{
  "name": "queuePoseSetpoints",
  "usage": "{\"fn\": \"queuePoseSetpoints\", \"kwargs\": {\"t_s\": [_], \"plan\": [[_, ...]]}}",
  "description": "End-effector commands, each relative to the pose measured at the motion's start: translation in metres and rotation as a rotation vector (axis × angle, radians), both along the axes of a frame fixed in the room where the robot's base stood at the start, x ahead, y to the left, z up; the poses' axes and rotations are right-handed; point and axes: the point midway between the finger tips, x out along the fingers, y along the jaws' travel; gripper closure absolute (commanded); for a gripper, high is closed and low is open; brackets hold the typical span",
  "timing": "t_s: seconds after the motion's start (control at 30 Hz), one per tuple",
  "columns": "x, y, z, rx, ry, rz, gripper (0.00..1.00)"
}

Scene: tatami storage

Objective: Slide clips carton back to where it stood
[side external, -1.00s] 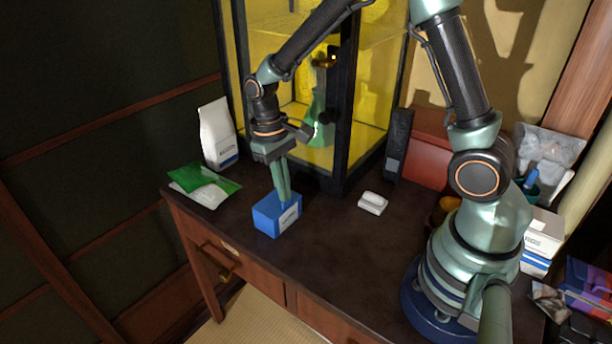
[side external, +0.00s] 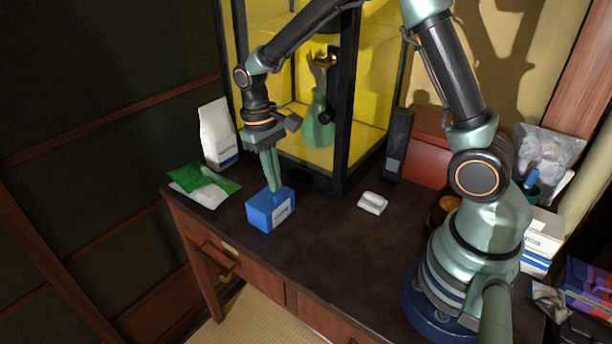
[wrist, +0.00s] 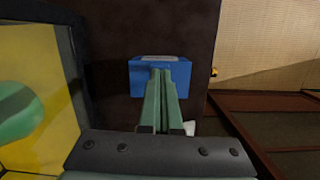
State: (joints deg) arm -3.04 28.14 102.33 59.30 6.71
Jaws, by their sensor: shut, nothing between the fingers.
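The clips carton, a blue box (side external: 270,210) with a white label, stands upright on the dark desk toward the front edge. In the wrist view the carton (wrist: 178,76) lies just beyond the fingertips. My gripper (side external: 274,188) points down with its fingers shut together and nothing between them. Its tips are at the carton's back upper edge in the side view and overlap it in the wrist view (wrist: 161,74). I cannot tell whether they touch it.
The glass cabinet (side external: 345,100) stands behind. A small white item (side external: 372,203) lies to the right, with bare desk (side external: 325,225) between.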

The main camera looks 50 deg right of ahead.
Motion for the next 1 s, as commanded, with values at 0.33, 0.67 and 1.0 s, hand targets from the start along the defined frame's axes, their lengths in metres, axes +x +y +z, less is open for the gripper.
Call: {"fn": "queuePoseSetpoints", "kwargs": {"t_s": [0.33,0.67,1.0], "plan": [[0.044,-0.003,0.0,0.002,0.001,-0.001,1.0],[0.086,-0.006,0.0,0.004,0.0,-0.002,1.0],[0.111,-0.007,0.0,0.004,0.002,-0.001,1.0]]}}
